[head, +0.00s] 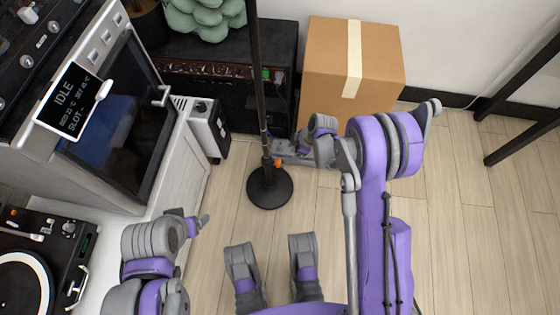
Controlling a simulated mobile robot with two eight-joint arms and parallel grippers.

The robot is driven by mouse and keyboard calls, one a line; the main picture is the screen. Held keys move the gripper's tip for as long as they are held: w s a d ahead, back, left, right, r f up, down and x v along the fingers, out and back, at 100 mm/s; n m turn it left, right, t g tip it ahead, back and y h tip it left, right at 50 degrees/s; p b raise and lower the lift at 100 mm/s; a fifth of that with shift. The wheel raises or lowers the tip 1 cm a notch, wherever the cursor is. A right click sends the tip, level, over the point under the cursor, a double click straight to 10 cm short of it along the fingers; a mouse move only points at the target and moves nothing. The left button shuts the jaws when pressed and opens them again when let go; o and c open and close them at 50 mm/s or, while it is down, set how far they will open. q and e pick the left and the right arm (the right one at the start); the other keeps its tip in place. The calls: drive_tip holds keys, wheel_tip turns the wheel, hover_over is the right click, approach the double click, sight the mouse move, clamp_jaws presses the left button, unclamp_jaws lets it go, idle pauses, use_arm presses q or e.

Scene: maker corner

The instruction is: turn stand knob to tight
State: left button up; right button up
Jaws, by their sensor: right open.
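A thin black stand (258,80) rises from a round black base (270,190) on the floor. A small orange knob (277,163) shows low on its pole. My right gripper (279,152) is at the pole, close beside the knob, with its fingers pointing left. It is open; whether its fingers touch or straddle the knob cannot be made out. The knob is small and partly hidden by the gripper. My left gripper (201,221) is at the lower left, away from the stand, and its jaws are not clear.
A cardboard box (325,75) and a black amplifier (220,80) stand behind the stand. A white cabinet (175,185) with an oven-like machine (120,120) is on the left, and a turntable (35,265) is at lower left.

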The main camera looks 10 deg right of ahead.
sight(278, 163)
drive_tip(key=b+x, duration=0.3)
drive_tip(key=x, duration=0.8)
drive_tip(key=shift+f, duration=0.15)
clamp_jaws()
